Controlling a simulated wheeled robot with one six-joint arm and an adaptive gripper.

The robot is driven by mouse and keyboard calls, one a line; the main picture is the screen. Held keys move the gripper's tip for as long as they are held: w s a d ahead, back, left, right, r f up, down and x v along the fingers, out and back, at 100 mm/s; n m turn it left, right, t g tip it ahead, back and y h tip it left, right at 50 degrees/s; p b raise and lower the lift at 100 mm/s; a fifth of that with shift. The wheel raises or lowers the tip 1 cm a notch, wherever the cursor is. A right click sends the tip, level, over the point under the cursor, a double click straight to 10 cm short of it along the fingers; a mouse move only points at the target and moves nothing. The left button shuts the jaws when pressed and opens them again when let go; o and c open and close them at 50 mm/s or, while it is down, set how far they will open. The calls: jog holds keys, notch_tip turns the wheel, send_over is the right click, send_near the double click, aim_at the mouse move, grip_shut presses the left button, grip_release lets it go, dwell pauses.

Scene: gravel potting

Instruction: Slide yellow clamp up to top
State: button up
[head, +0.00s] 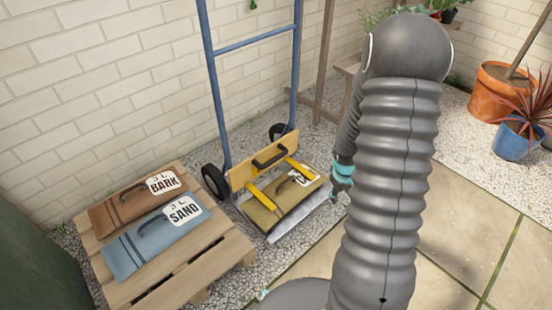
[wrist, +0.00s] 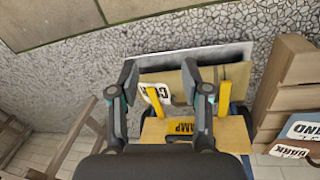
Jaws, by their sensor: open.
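The yellow clamp (head: 256,166) is a wooden-looking yellow board with a black handle and two yellow arms. It sits low on the blue hand truck (head: 219,100), its arms over a tan bag (head: 270,208) on the metal toe plate (head: 305,222). In the wrist view the clamp's board (wrist: 232,135) shows partly printed letters "AMP", and its arms reach over the bag (wrist: 240,75). My gripper (wrist: 165,75) is open, with its two fingers apart over the clamp and bag and nothing held between them. In the head view my arm hides most of the gripper.
A wooden pallet (head: 235,251) at left bears a brown BARK bag (head: 118,212) and a blue SAND bag (head: 140,240). A brick wall (head: 110,90) stands behind. Potted plants stand at right. Paving (head: 475,205) at right is clear.

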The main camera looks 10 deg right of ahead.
jog(key=w+d+f+n+t+y, duration=0.1)
jog(key=w+f+n+t, duration=0.3)
jog(key=f, duration=0.9)
jog(key=n+t+y+b, duration=0.1)
jog(key=n+t+y, duration=0.75)
jog(key=n, duration=0.75)
send_near(278, 159)
jog(key=shift+h, duration=0.25)
jog(key=x, duration=1.1)
jog(key=shift+a, duration=0.1)
grip_shut()
